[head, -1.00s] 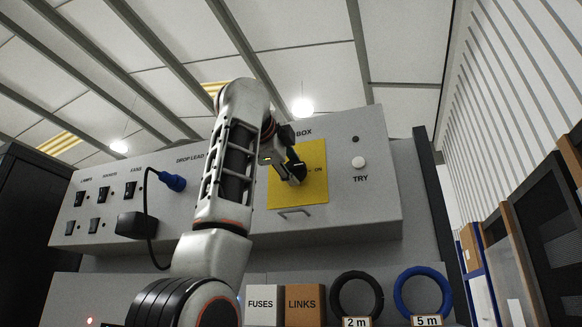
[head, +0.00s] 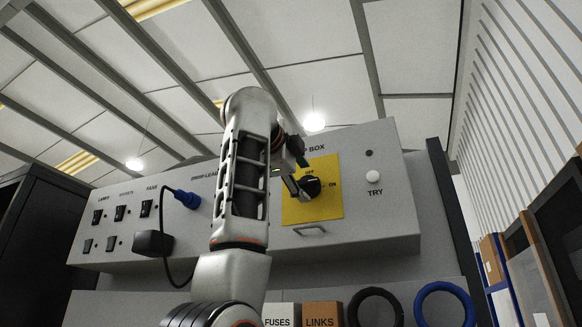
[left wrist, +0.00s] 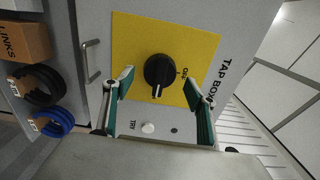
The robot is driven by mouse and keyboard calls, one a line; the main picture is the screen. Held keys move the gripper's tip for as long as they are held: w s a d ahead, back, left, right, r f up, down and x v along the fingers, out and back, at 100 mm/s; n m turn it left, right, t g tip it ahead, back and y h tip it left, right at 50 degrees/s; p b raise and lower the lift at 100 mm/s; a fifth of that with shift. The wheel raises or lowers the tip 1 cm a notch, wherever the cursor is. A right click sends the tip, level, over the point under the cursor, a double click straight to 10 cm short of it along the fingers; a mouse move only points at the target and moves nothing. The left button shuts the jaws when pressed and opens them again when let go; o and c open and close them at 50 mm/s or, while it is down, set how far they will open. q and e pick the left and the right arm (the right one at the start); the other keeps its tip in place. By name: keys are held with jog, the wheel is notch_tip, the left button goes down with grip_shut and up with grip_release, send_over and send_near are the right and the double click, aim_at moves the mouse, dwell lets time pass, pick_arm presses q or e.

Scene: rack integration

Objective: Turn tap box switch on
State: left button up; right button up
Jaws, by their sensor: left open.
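The tap box switch is a black rotary knob (head: 311,186) on a yellow plate (head: 328,207) of the grey panel, labelled OFF above and ON at the right. In the left wrist view the knob (left wrist: 158,70) has its pointer directed down the picture, toward the TRY side, which is the ON side. My left gripper (head: 297,174) is open just left of the knob in the head view. In the left wrist view its green-sided fingers (left wrist: 158,88) stand apart on either side of the knob, apparently not touching it. My right gripper is not in view.
A handle (head: 309,230) sits below the yellow plate, and a white TRY button (head: 373,177) at its right. A blue plug (head: 187,199) with a black cable hangs left of my arm. FUSES (head: 281,315) and LINKS (head: 322,314) boxes and cable coils (head: 444,303) are below.

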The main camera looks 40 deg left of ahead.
pick_arm(q)
jog(key=v, duration=0.9)
jog(key=shift+s, duration=0.3)
